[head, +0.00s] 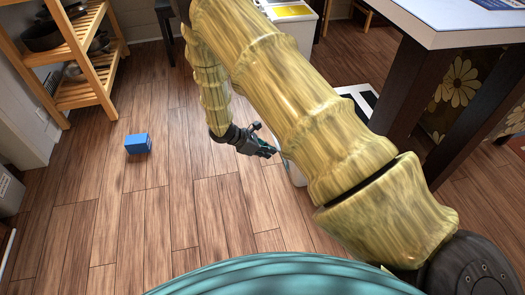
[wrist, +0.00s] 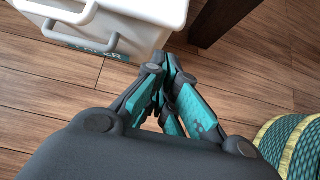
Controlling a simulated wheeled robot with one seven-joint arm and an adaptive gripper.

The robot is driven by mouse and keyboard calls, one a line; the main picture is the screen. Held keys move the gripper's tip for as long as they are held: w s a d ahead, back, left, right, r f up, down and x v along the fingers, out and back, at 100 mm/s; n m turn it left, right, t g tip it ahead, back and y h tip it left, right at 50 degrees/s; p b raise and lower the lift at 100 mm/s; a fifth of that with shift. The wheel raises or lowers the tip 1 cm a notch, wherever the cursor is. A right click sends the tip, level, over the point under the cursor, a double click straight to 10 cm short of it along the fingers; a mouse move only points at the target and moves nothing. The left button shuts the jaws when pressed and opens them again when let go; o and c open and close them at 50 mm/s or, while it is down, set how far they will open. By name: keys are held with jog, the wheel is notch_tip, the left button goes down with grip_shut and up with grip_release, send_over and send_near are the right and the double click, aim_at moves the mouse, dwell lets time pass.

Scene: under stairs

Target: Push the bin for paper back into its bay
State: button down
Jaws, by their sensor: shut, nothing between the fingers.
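In the head view my arm hides most of the bin; a white strip (head: 296,174) shows beside the gripper. My gripper (head: 268,150) is shut and empty, low near the floor. In the wrist view its fingertips (wrist: 168,62) are close to the bin's lower corner, right of the label. I cannot tell whether they touch it. The bay is not clearly visible.
A white-topped table (head: 440,25) with dark legs (head: 400,90) stands at the right. A white unit with a yellow top (head: 290,12) is at the back. A blue box (head: 138,144) lies on the floor left, near a wooden shelf (head: 82,97). The wooden floor between is clear.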

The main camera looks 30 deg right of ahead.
jog(key=s+d+f+b, duration=0.1)
jog(key=d+f+b, duration=0.1)
jog(key=d, duration=0.5)
jog(key=shift+s+f+b, duration=0.35)
jog(key=shift+f+b, duration=0.05)
jog(key=shift+f, duration=0.15)
